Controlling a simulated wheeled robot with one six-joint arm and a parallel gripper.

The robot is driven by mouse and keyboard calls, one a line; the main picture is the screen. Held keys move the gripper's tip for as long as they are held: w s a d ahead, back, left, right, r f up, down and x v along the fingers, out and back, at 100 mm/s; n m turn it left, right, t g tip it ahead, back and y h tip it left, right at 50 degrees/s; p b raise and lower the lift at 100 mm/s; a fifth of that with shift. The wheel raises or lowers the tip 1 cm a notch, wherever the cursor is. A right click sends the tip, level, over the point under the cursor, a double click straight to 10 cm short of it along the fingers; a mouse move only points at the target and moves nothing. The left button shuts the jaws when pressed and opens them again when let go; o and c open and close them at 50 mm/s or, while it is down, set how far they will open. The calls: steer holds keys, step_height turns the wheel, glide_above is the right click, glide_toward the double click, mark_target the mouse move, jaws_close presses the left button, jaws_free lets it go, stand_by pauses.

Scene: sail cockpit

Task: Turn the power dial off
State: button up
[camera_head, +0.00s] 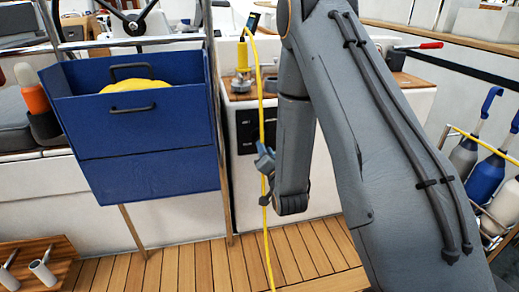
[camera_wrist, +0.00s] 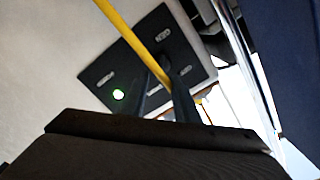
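A black panel (camera_wrist: 125,72) shows in the wrist view on a pale wall, with a lit green spot (camera_wrist: 118,94) and several small pale markings or fittings. In the head view the dark panel (camera_head: 247,130) is on the cockpit unit, partly behind my arm. My gripper (camera_head: 264,178) is in front of that unit, beside the yellow cable. In the wrist view my gripper's dark fingers (camera_wrist: 168,85) point at the panel and overlap the cable. Their gap is unclear, and I see no contact with the panel.
The yellow cable (camera_head: 262,110) hangs from the counter to the wooden floor (camera_head: 180,270), passing close to my gripper. A blue bin (camera_head: 145,135) with yellow contents stands at left. Bottles (camera_head: 485,175) in a rack stand at right. Some floor before the unit is clear.

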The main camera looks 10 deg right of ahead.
mark_target(259, 137)
steer(key=shift+w+f+b, duration=0.1)
steer(key=shift+w+b, duration=0.7)
steer(key=shift+w, duration=3.1)
jaws_close()
